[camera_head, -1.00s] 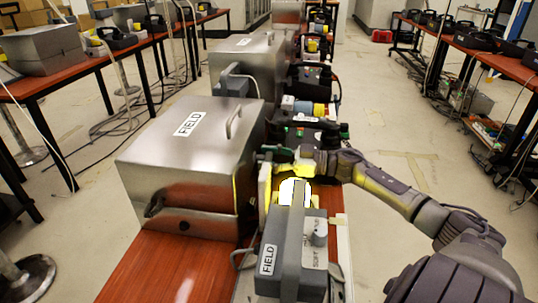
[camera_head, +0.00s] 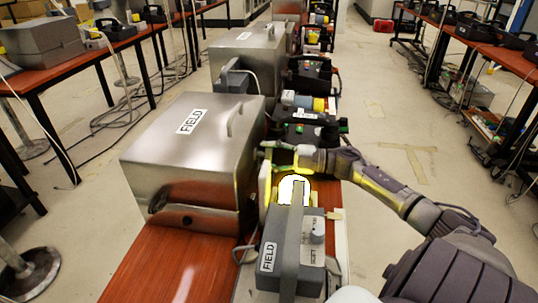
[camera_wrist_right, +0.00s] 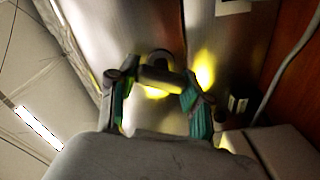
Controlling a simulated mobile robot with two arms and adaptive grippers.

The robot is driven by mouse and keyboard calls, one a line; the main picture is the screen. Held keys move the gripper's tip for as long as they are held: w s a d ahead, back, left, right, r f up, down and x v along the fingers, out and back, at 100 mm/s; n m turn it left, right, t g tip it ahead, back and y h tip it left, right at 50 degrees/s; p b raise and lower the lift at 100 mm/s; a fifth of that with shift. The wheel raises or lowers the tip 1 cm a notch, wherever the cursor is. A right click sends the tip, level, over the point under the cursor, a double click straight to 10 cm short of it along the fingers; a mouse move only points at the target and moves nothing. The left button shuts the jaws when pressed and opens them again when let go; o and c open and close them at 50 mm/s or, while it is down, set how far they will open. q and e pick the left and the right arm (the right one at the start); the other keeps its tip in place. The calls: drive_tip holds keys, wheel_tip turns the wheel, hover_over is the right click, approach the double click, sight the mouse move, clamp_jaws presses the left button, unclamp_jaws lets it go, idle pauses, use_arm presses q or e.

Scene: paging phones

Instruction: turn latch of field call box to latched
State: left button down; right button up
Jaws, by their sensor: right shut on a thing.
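The field call box (camera_head: 190,150) is a closed steel box with a FIELD label and a handle on its lid, in the head view. My right gripper (camera_head: 268,156) is at the box's right side. In the right wrist view, the latch (camera_wrist_right: 160,79) is a short bar on the metal face, between the green-padded fingers of my right gripper (camera_wrist_right: 153,84). The gripper is shut on it. In the head view the latch is hidden behind the gripper, so its exact angle is unclear there. My left gripper is not in view.
A grey device (camera_head: 290,262) with a FIELD label and a top handle stands close in front of the right gripper. More steel boxes and phones line the table (camera_head: 150,265) behind. A clear floor aisle lies to the right.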

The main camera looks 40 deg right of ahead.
drive_tip(key=shift+f+n, duration=0.1)
drive_tip(key=shift+n, duration=0.8)
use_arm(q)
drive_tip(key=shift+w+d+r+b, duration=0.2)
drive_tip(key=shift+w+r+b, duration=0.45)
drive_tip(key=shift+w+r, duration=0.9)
use_arm(e)
drive_tip(key=shift+n, duration=1.8)
drive_tip(key=shift+f, duration=0.1)
drive_tip(key=o, duration=1.2)
drive_tip(key=shift+s, duration=0.1)
drive_tip(key=v, duration=1.2)
